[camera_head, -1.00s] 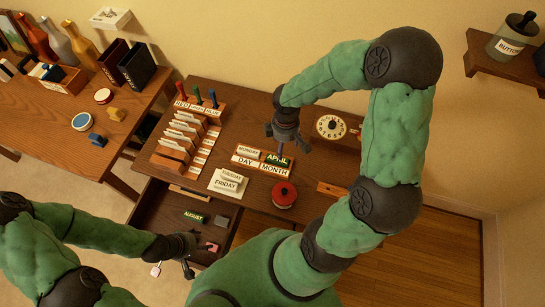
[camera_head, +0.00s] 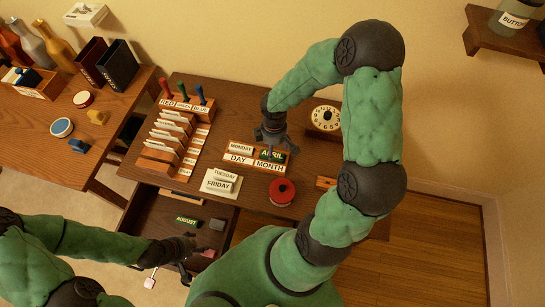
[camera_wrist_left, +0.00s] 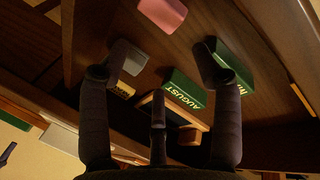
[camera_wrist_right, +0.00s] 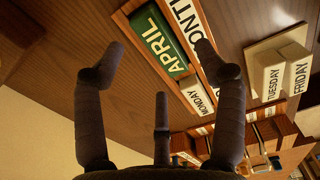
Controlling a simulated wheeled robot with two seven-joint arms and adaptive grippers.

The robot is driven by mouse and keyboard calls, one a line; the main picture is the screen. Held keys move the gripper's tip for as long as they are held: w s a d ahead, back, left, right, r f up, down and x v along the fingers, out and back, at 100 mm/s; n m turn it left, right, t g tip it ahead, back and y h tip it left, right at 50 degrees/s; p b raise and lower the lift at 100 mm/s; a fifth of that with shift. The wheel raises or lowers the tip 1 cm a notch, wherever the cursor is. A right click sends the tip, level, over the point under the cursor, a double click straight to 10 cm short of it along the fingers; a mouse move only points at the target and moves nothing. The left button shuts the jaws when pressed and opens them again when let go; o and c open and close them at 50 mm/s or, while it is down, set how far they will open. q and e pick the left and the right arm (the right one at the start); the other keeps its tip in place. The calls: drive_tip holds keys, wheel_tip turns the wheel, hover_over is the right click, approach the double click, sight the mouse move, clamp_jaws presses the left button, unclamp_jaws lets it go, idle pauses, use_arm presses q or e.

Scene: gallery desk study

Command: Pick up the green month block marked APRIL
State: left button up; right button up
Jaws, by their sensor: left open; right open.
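The green APRIL block (camera_head: 272,154) sits in the MONTH slot of the wooden calendar holder (camera_head: 239,159) on the desk, beside the MONDAY block (camera_head: 240,147). My right gripper (camera_head: 272,142) is open and empty just behind and above APRIL. In the right wrist view, the APRIL block (camera_wrist_right: 160,38) lies ahead between the open fingertips (camera_wrist_right: 160,58), apart from them. My left gripper (camera_head: 187,268) is open and empty over the open drawer. In the left wrist view, a green AUGUST block (camera_wrist_left: 184,89) and another green block (camera_wrist_left: 230,64), partly hidden by a finger, lie below it.
TUESDAY and FRIDAY blocks (camera_head: 218,184) lie in front of the holder. A card rack (camera_head: 168,135) stands left. A pink block (camera_wrist_left: 162,13) and grey block (camera_wrist_left: 130,60) are in the drawer.

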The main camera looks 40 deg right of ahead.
sight(274, 152)
use_arm(q)
wheel_tip(274, 152, down, 2)
drive_tip(key=shift+f+b, duration=0.1)
drive_tip(key=shift+b, duration=0.85)
use_arm(e)
drive_tip(key=f, duration=0.4)
drive_tip(key=shift+w+d+f, duration=0.2)
drive_tip(key=shift+w+f, duration=0.05)
drive_tip(key=shift+f, duration=0.15)
drive_tip(key=c, duration=1.3)
drive_tip(key=shift+o, duration=0.2)
drive_tip(key=shift+r, duration=0.15)
